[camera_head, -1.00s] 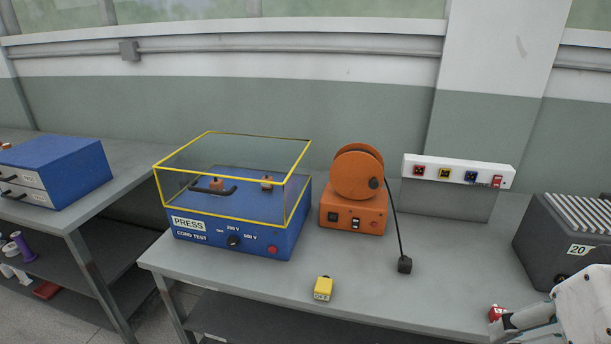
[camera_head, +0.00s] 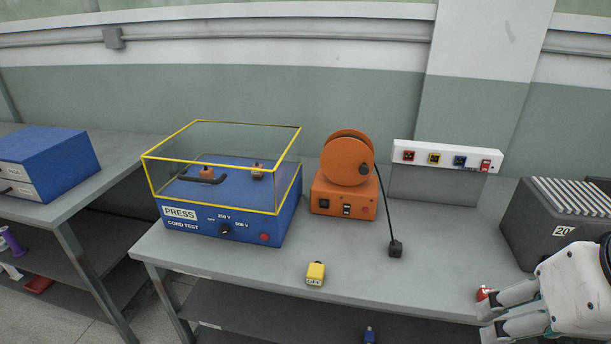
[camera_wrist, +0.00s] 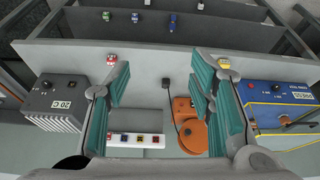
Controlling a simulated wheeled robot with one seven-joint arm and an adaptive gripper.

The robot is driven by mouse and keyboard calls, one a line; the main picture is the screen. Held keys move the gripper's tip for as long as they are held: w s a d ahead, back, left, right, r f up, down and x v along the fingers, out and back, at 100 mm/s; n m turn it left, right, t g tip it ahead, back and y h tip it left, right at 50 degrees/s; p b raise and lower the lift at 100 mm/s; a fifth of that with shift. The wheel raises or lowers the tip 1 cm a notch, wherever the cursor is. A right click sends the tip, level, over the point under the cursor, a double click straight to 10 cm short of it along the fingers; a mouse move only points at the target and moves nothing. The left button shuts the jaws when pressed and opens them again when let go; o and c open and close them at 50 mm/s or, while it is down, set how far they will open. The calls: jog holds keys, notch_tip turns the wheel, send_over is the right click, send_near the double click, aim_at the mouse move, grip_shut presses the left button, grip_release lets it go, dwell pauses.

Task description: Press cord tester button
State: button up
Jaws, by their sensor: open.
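The blue cord tester (camera_head: 232,205) stands on the left part of the bench under a clear cover with yellow edges. Its front has a PRESS label, a black knob and a round red button (camera_head: 264,238) at the lower right. In the wrist view the tester (camera_wrist: 280,100) is at the right. My gripper (camera_head: 490,322) is at the lower right of the head view, over the bench's front right, well apart from the tester. In the wrist view my gripper (camera_wrist: 160,75) has its green-lined fingers spread wide with nothing between them.
An orange cord reel (camera_head: 345,180) stands beside the tester, its black plug on the bench. A yellow OFF box (camera_head: 315,273) lies near the front edge. A white socket strip (camera_head: 447,158) is at the back, a dark grey box (camera_head: 540,220) at the right.

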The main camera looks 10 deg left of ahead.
grip_shut()
dwell(1.4)
